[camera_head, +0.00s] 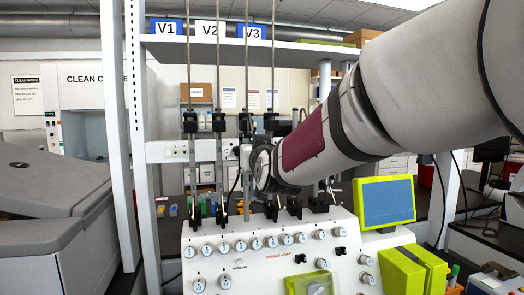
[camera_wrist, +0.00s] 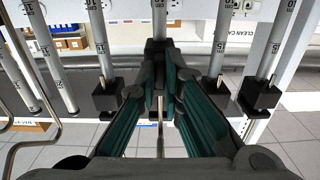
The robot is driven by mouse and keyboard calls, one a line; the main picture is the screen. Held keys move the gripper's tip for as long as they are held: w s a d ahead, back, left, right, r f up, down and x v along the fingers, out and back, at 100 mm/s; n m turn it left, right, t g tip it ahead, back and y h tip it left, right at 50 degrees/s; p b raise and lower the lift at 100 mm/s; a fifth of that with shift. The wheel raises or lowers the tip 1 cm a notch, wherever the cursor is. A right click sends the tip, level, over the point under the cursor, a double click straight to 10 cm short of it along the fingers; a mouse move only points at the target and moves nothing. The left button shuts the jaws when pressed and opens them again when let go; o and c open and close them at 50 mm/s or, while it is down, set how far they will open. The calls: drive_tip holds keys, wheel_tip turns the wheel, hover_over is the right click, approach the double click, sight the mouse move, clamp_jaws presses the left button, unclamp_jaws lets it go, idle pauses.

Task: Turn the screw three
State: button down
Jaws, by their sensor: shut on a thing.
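The V3 label (camera_head: 252,31) sits on the upper shelf in the head view, with thin upright rods below it that carry black clamps (camera_head: 219,122). My gripper's two teal-lined fingers (camera_wrist: 159,88) close in toward each other in the wrist view. Their tips meet at the black clamp (camera_wrist: 155,48) on the middle tube, around its screw. The screw is mostly hidden by the fingers, and I cannot tell how far it is turned. In the head view my arm's wrist covers the fingertips.
Neighbouring black clamps (camera_wrist: 107,97) and (camera_wrist: 260,95) stand close on both sides of my fingers. Below is the white processor panel (camera_head: 215,258) with several knobs. A green-framed screen (camera_head: 387,202) stands to the right. White shelf posts (camera_head: 113,140) rise at left.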

drive_tip(key=c, duration=1.7)
unclamp_jaws()
drive_tip(key=v, duration=1.2)
